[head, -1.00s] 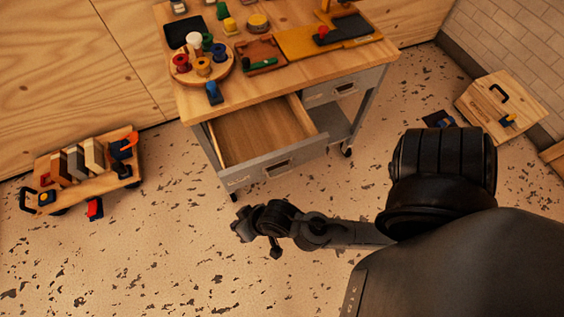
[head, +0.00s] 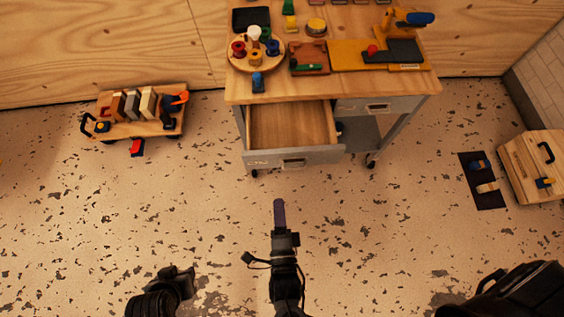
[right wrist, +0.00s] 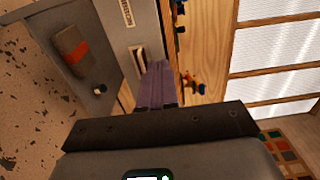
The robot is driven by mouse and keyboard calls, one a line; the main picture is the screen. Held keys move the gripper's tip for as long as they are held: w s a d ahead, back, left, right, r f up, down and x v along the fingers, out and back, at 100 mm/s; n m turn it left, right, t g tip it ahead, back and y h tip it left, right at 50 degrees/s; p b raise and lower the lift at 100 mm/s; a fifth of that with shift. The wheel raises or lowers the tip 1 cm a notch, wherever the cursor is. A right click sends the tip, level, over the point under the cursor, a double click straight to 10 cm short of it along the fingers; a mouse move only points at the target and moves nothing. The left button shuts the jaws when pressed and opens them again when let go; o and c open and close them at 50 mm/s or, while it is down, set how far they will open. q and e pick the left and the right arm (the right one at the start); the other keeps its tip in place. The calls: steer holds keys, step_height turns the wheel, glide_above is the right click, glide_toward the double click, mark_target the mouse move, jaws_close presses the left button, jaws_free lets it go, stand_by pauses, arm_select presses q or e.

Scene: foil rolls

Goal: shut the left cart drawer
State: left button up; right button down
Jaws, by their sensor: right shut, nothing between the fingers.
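The cart (head: 262,97) stands at the back with a wooden top and grey frame. Its left drawer (head: 300,155) is pulled out, and its inside looks empty. The right drawer (head: 377,107) is closed. My right gripper (head: 279,206) is shut and empty. It is in front of the left drawer, apart from its front in the head view, pointing toward the cart. In the right wrist view its purple fingers (right wrist: 158,84) lie close to a grey drawer front with a recessed pull (right wrist: 139,56); I cannot tell which drawer. My left gripper's fingers are not seen.
Spools on a round tray (head: 235,62) and tools cover the cart top. A low wooden trolley (head: 145,129) with blocks stands at left. A wooden box (head: 525,165) and a dark mat (head: 478,196) lie at right. Speckled floor before the drawer is clear.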

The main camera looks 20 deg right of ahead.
mark_target(275, 155)
steer(key=b+x, duration=0.3)
steer(key=x, duration=0.9)
steer(key=shift+f, duration=0.1)
steer(key=shift+w+d, duration=0.1)
steer(key=shift+w, duration=0.35)
steer(key=shift+w+d+b, duration=0.15)
steer(key=shift+w+b, duration=0.2)
steer(key=b+x, duration=0.2)
steer(key=x, duration=1.1)
steer(key=shift+w+b, duration=0.1)
steer(key=shift+b, duration=0.25)
